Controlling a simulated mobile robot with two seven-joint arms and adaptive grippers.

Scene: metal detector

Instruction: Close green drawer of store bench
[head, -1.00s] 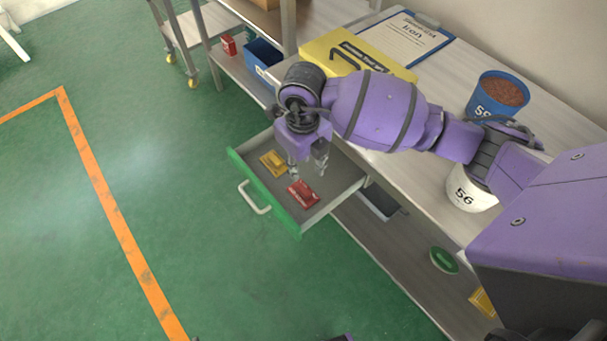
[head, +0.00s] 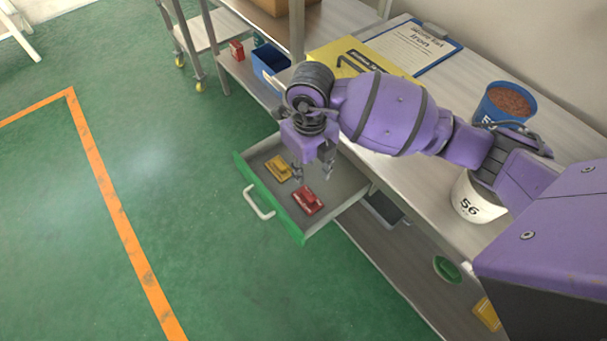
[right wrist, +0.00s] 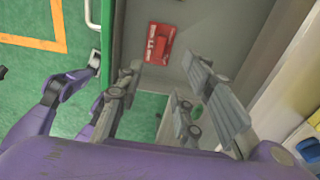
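The green drawer (head: 285,214) of the store bench (head: 404,190) stands pulled out, with its white handle (head: 258,203) facing the floor area at left. Inside lie a yellow block (head: 278,168) and a red block (head: 308,202). My right gripper (head: 312,174) points down over the drawer's interior, its fingers apart and empty. In the right wrist view the open fingers (right wrist: 165,75) show over the drawer, with the red block (right wrist: 159,44) beyond them and the green front (right wrist: 108,40) at left. Whether the fingers touch the drawer is unclear. My left gripper is not in view.
On the bench top are a yellow case (head: 335,52), a clipboard (head: 420,48), a blue bucket (head: 505,103) and a white bucket (head: 473,203). A blue bin (head: 270,62) is on the lower shelf. The green floor left of the drawer is clear.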

